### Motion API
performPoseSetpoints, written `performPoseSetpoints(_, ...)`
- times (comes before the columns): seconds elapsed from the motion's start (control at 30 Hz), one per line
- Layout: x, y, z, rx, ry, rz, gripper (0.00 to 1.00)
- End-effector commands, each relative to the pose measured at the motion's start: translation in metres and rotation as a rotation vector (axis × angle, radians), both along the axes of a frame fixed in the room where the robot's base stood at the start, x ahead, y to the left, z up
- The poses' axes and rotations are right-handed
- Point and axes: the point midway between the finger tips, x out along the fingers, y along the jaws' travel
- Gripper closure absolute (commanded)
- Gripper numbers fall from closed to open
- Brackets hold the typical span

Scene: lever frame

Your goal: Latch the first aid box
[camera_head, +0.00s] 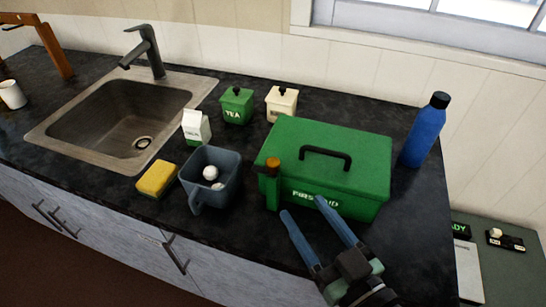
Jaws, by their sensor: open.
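The green first aid box (345,158) sits on the dark counter with its lid down and a black handle on top. White lettering shows on its front, partly covered by my gripper. An orange-brown piece (272,166) on a green upright stands at the box's front left corner; I cannot tell for sure whether it is the latch. My gripper (301,204) is open, with its two blue fingers in front of the box's front face and right of the upright. No contact with the box can be made out.
A blue-grey container (210,183) with white round things stands left of the box. A yellow sponge (157,178), milk carton (196,127), green tea tin (237,106) and cream tin (281,103) are nearby. A blue bottle (424,133) stands right. The sink (62,129) is far left.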

Motion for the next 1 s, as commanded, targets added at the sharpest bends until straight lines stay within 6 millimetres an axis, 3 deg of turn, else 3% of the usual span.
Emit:
performPoseSetpoints(0.17, 0.003, 0.002, 0.003, 0.010, -0.024, 0.000, 0.37)
performPoseSetpoints(0.7, 0.093, 0.048, 0.004, 0.007, -0.021, 0.002, 0.37)
performPoseSetpoints(1.0, 0.112, 0.057, 0.002, 0.007, -0.021, -0.001, 0.37)
